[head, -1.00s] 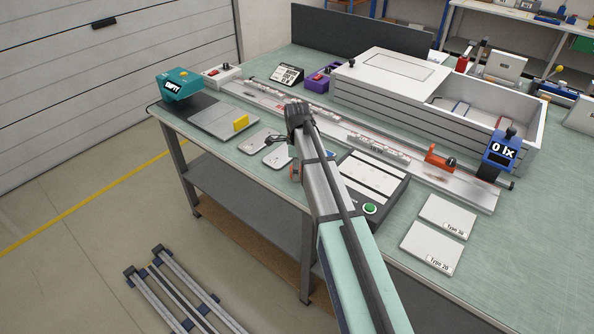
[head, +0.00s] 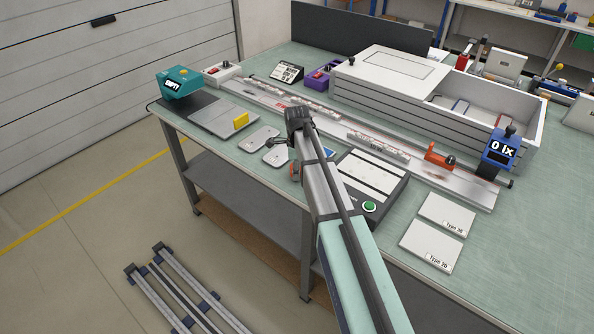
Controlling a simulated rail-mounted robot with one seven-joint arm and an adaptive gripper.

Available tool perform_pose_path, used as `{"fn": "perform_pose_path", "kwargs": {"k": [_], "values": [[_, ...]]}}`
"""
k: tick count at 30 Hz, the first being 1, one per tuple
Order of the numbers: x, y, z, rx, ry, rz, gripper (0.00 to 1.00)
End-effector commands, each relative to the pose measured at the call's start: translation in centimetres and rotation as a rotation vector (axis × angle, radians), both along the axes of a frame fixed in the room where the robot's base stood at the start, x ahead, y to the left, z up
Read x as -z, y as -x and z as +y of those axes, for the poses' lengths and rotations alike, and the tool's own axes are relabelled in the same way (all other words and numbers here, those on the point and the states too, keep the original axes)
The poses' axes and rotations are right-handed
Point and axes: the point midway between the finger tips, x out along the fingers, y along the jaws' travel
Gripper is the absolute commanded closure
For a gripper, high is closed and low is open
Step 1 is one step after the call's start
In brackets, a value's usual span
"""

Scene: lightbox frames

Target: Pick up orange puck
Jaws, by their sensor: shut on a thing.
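The orange puck (head: 294,172) shows only as a small orange patch at the left edge of my arm, near the front edge of the bench. Most of it is hidden behind the arm. My gripper (head: 278,143) is mostly hidden behind my wrist and forearm; a small dark part shows to the left of the arm, over the pale plates. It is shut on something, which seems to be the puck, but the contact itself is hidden.
Pale plates (head: 259,138) lie left of the arm. A black-framed panel with a green button (head: 369,207) lies right of it. A long rail (head: 470,187) with an orange-red carriage (head: 437,157) and a blue meter (head: 500,148) runs behind. A large white box (head: 390,65) stands further back.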

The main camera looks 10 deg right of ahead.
Motion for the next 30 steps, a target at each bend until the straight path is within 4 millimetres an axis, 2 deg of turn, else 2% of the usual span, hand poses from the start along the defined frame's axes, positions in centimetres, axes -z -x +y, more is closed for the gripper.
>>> {"fn": "perform_pose_path", "kwargs": {"k": [5,11,14,24,30], "values": [[-0.7,-0.1,0.0,0.000,0.000,-0.002,0.83],[-2.8,-0.1,0.0,0.000,0.000,-0.003,0.83],[-4.8,-0.2,0.0,0.000,0.000,-0.005,0.83],[-13.4,-0.3,0.0,0.000,0.000,-0.003,0.83],[-17.3,-0.2,0.0,0.000,0.000,-0.002,0.83]]}}
